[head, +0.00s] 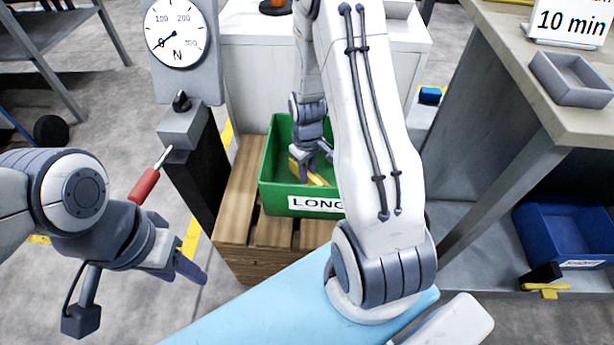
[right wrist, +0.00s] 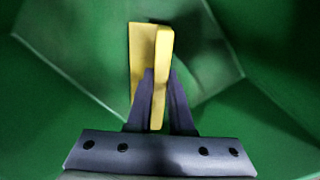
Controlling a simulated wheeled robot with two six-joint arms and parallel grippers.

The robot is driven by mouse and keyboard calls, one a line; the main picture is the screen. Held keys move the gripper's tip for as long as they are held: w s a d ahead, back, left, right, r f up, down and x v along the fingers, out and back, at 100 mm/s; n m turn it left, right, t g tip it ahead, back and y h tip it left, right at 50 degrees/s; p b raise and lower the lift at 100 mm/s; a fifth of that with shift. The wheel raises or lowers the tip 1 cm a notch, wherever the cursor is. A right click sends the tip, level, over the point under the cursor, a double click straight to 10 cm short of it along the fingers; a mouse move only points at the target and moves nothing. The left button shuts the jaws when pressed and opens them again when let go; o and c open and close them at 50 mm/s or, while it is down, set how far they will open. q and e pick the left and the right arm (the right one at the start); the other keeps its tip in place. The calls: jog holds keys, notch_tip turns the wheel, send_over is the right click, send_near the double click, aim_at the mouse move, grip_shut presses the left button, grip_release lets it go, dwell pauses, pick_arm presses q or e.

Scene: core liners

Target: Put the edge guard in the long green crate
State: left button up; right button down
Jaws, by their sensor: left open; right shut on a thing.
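The long green crate (head: 276,190) stands on a wooden pallet and bears a white label reading "LONG". My right gripper (head: 312,172) reaches down inside it, shut on the yellow edge guard (head: 318,180). In the right wrist view the edge guard (right wrist: 150,70) stands between the two dark fingers (right wrist: 153,95), with green crate walls (right wrist: 60,60) around it. I cannot tell whether it touches the crate floor. My left gripper (head: 180,266) is open and empty at the left, apart from the crate. My right arm hides the crate's right part.
A force gauge (head: 176,38) on a dark post, with a red-handled tool (head: 145,184) beside it, stands left of the wooden pallet (head: 240,195). At right, a bench holds a grey tray (head: 572,80), with a blue bin (head: 565,235) below. A light blue surface (head: 250,305) is in front.

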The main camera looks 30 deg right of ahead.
jog(key=shift+f, duration=0.15)
jog(key=shift+f, duration=0.15)
jog(key=c, duration=0.8)
grip_release()
notch_tip(320, 180, up, 12)
jog(key=p, duration=0.5)
jog(key=s+a+r+n, duration=0.15)
jog(key=a+r, duration=0.25)
jog(key=a, duration=0.4)
jog(key=s+a+r+n, duration=0.1)
jog(key=s+a+r, duration=0.2)
jog(key=a+r, duration=0.3)
jog(key=s+a+r+n, duration=0.1)
jog(key=s+a, duration=0.2)
jog(key=s, duration=0.1)
jog(key=s+a+r+n, duration=0.1)
jog(key=s+a, duration=0.2)
jog(key=s, duration=0.2)
jog(key=s+a+r+n+y, duration=0.1)
jog(key=s+a+r, duration=0.1)
jog(key=s, duration=0.3)
jog(key=shift+a, duration=0.8)
